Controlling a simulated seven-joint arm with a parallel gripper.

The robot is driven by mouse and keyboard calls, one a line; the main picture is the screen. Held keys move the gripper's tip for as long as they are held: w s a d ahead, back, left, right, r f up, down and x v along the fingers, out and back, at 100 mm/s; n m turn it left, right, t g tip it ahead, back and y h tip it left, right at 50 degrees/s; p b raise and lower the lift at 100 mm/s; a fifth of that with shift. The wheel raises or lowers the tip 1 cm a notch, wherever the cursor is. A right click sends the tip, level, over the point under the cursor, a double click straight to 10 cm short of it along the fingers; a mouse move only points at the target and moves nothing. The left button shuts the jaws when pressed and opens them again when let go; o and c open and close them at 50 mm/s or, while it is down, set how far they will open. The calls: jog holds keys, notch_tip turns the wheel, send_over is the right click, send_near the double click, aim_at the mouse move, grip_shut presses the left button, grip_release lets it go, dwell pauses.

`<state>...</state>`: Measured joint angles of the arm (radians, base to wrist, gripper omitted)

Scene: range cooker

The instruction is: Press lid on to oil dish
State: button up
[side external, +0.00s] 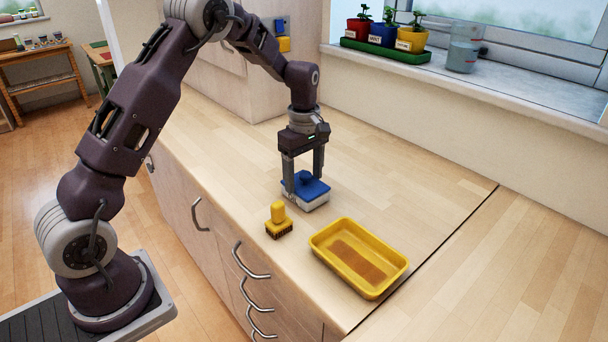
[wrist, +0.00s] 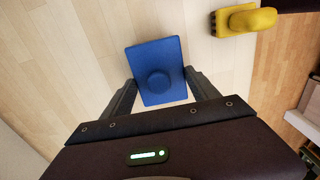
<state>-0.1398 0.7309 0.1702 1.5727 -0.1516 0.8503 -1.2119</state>
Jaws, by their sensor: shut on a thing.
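The wrist view shows the lid (wrist: 153,55) from above, between the fingertips of my gripper (wrist: 160,80). The lid hides most of the dish there.
A yellow brush (side external: 279,220) with dark bristles stands close in front of the dish. A yellow tray (side external: 318,247) with a brownish patch inside is at the right front, near the worktop edge. Potted plants (side external: 384,33) and a glass jar (side external: 464,48) stand on the windowsill. The worktop behind is clear.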

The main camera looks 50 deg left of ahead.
jog(key=o, duration=1.4)
jog(key=shift+o, duration=0.6)
jog(key=shift+r, duration=3.5)
grip_shut()
jog(key=shift+f, duration=0.3)
